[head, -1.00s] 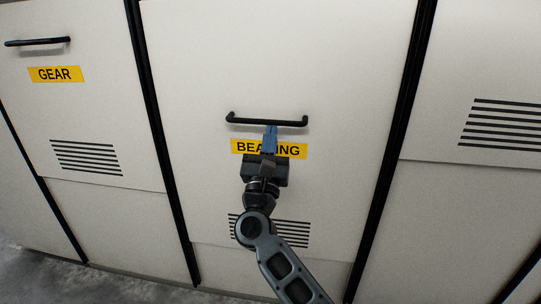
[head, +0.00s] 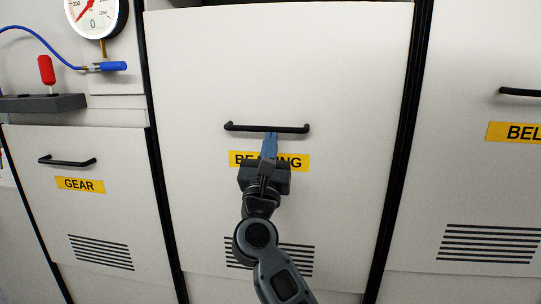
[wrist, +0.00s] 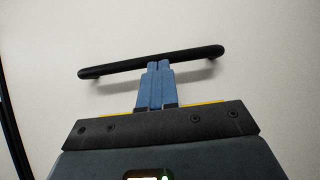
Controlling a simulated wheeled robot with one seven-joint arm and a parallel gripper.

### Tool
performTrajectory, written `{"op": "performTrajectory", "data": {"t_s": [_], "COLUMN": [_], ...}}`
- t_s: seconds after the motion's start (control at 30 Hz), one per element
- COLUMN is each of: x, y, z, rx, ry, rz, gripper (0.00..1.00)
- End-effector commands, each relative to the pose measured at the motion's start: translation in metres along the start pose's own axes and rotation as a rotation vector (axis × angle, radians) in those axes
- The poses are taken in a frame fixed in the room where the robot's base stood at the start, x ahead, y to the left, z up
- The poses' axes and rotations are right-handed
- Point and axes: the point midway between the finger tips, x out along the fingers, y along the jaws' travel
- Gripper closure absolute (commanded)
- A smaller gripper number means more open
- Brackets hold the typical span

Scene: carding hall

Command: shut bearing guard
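The bearing guard (head: 340,70) is a large off-white panel in the middle of the head view, with a yellow BEARING label (head: 297,163) and slots low down. Its top edge shows near the top of the picture; I cannot tell how far it stands open. Its black bar handle (head: 240,127) runs across the panel and also shows in the wrist view (wrist: 200,55). My gripper (head: 271,135) has its blue fingers together, with nothing seen between them. The fingertips (wrist: 159,64) are at the handle's lower middle; I cannot tell if they touch it. My gripper hides part of the label.
The gear guard (head: 110,215) is to the left, and another guard (head: 480,190) with a partly cut-off label is to the right. Dark gaps part the panels. At upper left are a pressure gauge (head: 95,15), a blue hose (head: 50,48) and a grey ledge (head: 45,103) with a red-handled part (head: 46,70).

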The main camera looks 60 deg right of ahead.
Motion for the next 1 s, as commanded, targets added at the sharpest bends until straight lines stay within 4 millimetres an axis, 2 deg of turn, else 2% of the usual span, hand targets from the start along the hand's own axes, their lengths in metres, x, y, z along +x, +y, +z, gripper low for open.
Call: {"op": "performTrajectory", "data": {"t_s": [0.03, 0.1, 0.4, 0.6, 1.0], "x": [0.015, 0.024, 0.05, 0.056, 0.058], "y": [-0.001, -0.001, -0.001, -0.001, -0.001], "z": [0.021, 0.034, 0.074, 0.083, 0.086], "rx": [0.001, 0.0, 0.0, 0.0, 0.0], "ry": [-0.001, -0.001, 0.0, 0.001, -0.002], "rz": [-0.004, -0.004, -0.003, -0.003, -0.002], "gripper": [1.0, 1.0, 1.0, 1.0, 1.0]}}
